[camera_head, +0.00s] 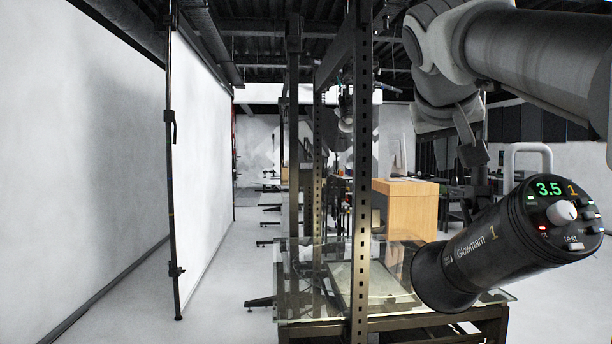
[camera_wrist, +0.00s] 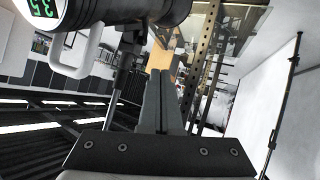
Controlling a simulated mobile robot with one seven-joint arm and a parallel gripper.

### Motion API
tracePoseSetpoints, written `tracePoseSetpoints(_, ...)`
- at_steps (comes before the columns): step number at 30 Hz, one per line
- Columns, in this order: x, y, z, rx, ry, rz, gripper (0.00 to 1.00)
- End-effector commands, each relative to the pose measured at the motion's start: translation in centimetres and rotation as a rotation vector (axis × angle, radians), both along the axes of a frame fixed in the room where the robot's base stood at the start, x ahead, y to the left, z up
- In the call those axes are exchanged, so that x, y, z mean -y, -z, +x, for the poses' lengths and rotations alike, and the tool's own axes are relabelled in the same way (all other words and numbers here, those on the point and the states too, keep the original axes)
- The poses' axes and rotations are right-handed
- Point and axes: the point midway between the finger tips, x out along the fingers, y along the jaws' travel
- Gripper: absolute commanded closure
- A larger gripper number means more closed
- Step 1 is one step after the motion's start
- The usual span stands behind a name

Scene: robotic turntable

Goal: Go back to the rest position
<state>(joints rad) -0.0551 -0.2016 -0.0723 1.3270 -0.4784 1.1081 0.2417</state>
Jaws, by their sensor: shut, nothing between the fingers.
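My arm reaches in from the upper right of the head view. My gripper (camera_head: 474,152) hangs at the end of it, above and left of a black studio lamp. In the wrist view the two grey fingers of my gripper (camera_wrist: 160,76) are together, with nothing between them. The black lamp (camera_head: 490,248) has a green "3.5" display and a white handle. Its lower part also shows at the top left of the wrist view (camera_wrist: 125,12), beyond the fingertips. I see no contact between gripper and lamp.
A dark perforated metal post (camera_head: 362,180) stands mid-view, by a glass-topped table (camera_head: 300,290). A wooden cabinet (camera_head: 408,208) is behind. A white panel (camera_head: 205,150) on a black stand (camera_head: 171,200) is at the left. The floor between panel and table looks largely clear.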

Motion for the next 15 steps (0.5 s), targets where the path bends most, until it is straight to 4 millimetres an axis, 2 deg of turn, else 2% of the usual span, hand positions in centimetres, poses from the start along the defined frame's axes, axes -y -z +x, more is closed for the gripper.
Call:
tracePoseSetpoints(2, -0.3, 0.2, -0.4, -0.01, -0.007, 0.004, 1.0)
tracePoseSetpoints(5, -0.9, 1.6, -1.2, -0.041, -0.033, 0.02, 1.0)
tracePoseSetpoints(8, -2.0, 4.4, -2.6, -0.095, -0.076, 0.046, 1.0)
tracePoseSetpoints(15, -5.2, 13.0, -7.6, -0.236, -0.187, 0.131, 1.0)
